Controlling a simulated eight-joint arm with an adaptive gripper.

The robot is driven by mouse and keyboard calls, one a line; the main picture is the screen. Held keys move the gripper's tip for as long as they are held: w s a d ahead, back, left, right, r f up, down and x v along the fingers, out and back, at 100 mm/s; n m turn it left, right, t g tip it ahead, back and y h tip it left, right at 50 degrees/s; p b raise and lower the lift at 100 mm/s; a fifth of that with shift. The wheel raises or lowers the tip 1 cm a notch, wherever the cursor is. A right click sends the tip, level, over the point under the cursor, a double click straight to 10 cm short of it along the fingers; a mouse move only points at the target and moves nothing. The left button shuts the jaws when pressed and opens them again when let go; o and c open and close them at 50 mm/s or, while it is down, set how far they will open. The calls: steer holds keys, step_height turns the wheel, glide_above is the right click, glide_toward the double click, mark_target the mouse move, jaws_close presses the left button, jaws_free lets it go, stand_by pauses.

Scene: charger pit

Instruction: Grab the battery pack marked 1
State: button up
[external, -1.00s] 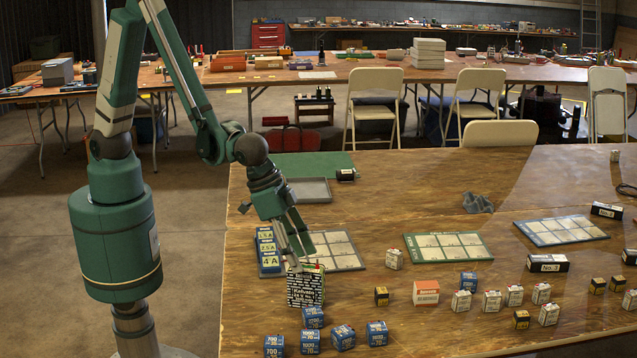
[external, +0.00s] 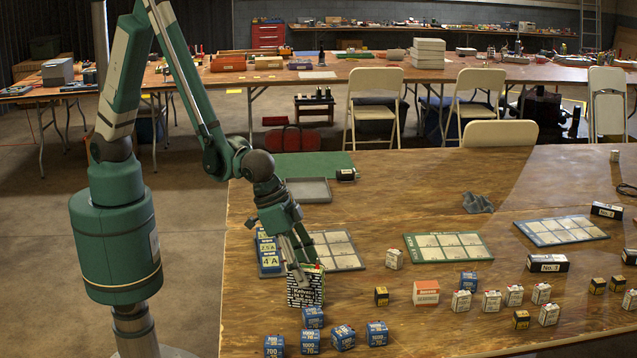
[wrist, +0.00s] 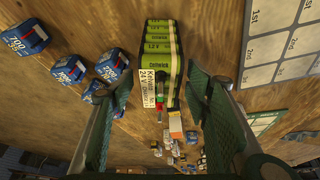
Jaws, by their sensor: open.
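A black and white battery pack (external: 304,289) stands upright near the front left of the wooden table, right below my gripper (external: 302,268). In the wrist view the pack (wrist: 160,45) shows green and black cells and a white label reading roughly "Kelvin 24 V". My gripper (wrist: 160,82) is open, with one finger on each side of the pack; whether they touch it I cannot tell.
Several blue batteries (external: 311,317) stand just in front of the pack. A pad with white squares (external: 338,248) and the blue label block (external: 268,250) lie behind it. An orange and white box (external: 426,291) stands farther right.

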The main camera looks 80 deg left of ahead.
steer(key=shift+w+f, duration=0.15)
steer(key=shift+f, duration=0.25)
stand_by(0.3)
jaws_close()
